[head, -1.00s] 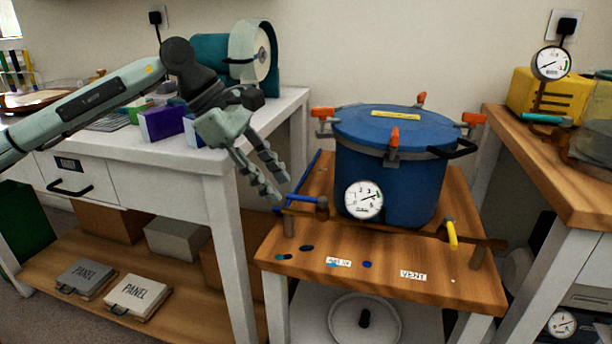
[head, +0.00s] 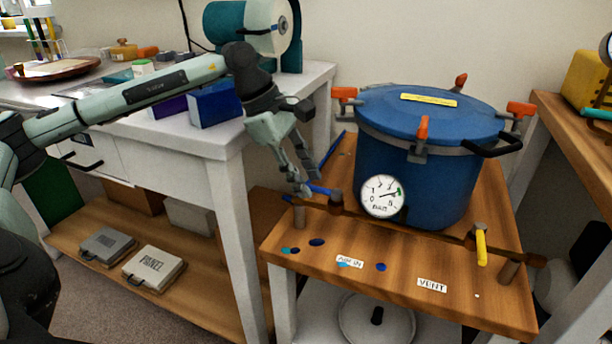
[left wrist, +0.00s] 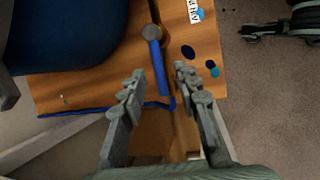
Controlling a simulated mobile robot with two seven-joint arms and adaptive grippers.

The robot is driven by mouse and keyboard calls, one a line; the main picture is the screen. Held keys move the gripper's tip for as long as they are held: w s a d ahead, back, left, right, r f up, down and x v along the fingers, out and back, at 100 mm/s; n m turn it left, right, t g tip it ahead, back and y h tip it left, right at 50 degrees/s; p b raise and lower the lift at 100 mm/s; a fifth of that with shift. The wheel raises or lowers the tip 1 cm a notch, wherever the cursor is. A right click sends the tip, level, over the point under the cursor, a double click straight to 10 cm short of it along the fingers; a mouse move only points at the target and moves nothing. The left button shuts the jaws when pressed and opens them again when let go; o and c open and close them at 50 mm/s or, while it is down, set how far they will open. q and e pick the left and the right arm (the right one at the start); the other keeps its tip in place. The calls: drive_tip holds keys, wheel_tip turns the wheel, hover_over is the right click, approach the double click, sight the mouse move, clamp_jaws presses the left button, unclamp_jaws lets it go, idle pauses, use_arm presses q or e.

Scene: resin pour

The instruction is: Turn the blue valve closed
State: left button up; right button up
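The blue valve has a blue lever handle (head: 319,189) joined to a brown-grey body (head: 335,198), on a pipe at the front left of the blue pressure pot (head: 412,180). My left gripper (head: 307,185) is open, its fingers pointing down at the free end of the handle. In the left wrist view the blue handle (left wrist: 158,70) shows between the two spread fingertips (left wrist: 159,74) of the left gripper. I cannot tell whether a finger touches it. My right gripper is not in view.
A yellow valve handle (head: 482,247) hangs at the right end of the pipe. A pressure gauge (head: 382,196) sits before the pot. The wooden stand (head: 400,270) carries a VENT label (head: 432,285). The white bench (head: 215,140) stands close on the left.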

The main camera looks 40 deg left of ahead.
use_arm(q)
drive_tip(key=shift+f, duration=0.15)
clamp_jaws()
drive_tip(key=shift+d, duration=0.1)
idle(0.4)
